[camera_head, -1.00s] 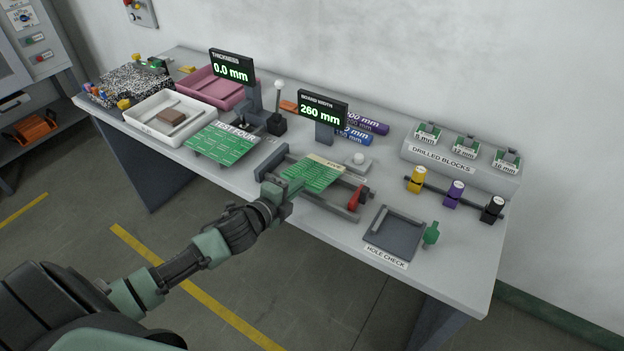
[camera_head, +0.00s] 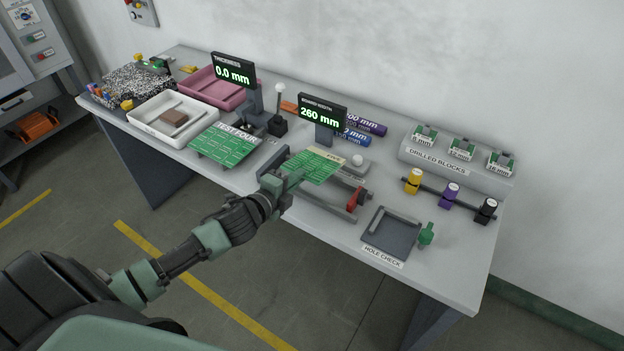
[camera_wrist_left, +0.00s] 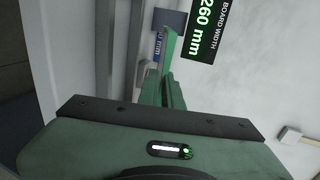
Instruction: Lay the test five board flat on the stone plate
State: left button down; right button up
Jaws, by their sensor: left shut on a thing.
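The test five board (camera_head: 315,166) is a green panel with pale lines and a cream label strip, partly hidden by my gripper. My left gripper (camera_head: 287,181) is shut on its near left edge and holds it just above the board width gauge (camera_head: 328,205). In the left wrist view the green fingers (camera_wrist_left: 163,88) point away from the camera, with the board (camera_wrist_left: 169,46) seen nearly edge-on as a green strip. The stone plate (camera_head: 147,79) is a black-and-white speckled slab at the table's far left end, with small yellow and green items on and around it. My right gripper is out of view.
The test four board (camera_head: 222,146), a white tray (camera_head: 150,128) with a brown block, and a pink tray (camera_head: 213,88) lie between my gripper and the stone plate. The thickness display (camera_head: 233,70) and width display (camera_head: 322,112) stand upright behind. The hole check fixture (camera_head: 391,234) is at right.

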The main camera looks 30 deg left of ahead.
pick_arm(q)
jog(key=s+r+p, duration=0.4)
jog(key=s+p, duration=0.1)
jog(key=shift+s+a, duration=0.25)
jog(key=shift+s, duration=0.15)
